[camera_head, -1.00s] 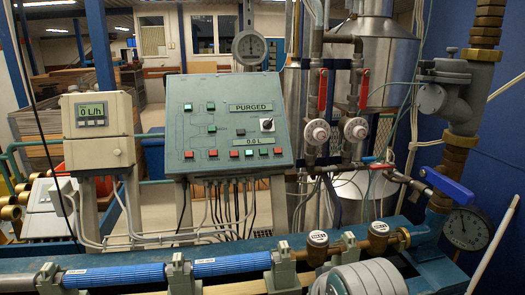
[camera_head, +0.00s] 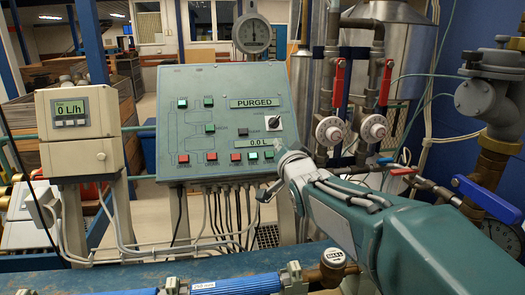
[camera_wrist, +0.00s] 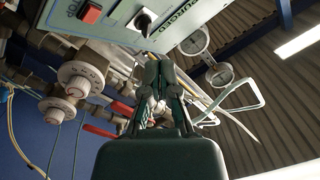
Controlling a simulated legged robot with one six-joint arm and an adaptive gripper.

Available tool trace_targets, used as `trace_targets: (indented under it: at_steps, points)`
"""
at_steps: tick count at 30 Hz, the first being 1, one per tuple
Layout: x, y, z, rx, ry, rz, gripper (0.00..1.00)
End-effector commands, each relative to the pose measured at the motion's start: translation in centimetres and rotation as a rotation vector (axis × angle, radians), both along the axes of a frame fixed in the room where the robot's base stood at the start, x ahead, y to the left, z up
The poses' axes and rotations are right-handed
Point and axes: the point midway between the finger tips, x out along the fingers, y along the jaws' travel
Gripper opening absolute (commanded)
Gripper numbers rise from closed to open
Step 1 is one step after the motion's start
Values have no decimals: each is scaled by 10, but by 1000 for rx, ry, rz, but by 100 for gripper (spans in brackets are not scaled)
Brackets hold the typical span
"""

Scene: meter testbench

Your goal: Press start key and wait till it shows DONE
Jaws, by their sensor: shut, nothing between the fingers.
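The teal sloping panel (camera_head: 172,100) stands in the middle of the head view. Its upper display (camera_head: 255,103) reads PURGED and its lower display (camera_head: 262,142) reads 0.0 L. Red and green keys (camera_head: 236,157) line its lower edge; their labels are too small to read here. My arm (camera_head: 430,245) reaches in from the right and its front end is at the panel's lower right corner. In the wrist view my gripper (camera_wrist: 160,72) is shut and empty, with the panel's underside-up face (camera_wrist: 165,35) beyond it. A red key (camera_wrist: 92,13) and a black knob (camera_wrist: 143,22) show there.
A flow meter box (camera_head: 75,125) reading 0 L/h stands left of the panel. Round-dialled valves (camera_head: 372,128) and red-handled pipes are close to my arm on the right. A dial gauge (camera_head: 252,34) stands behind the panel. Cables (camera_head: 230,215) hang below it.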

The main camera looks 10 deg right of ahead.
Motion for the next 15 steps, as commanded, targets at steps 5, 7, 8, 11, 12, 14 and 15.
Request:
trace_targets:
  at_steps: [5,7,8,11,12,14,15]
  points:
    - [8,2,6,32,-45,15,0]
    - [8,2,6,33,-46,16,0]
    - [8,2,6,33,-45,15,0]
    - [8,2,6,32,-45,15,0]
    - [8,2,6,32,-45,15,0]
    - [9,2,5,32,-44,15,0]
    - [10,2,4,32,-43,16,0]
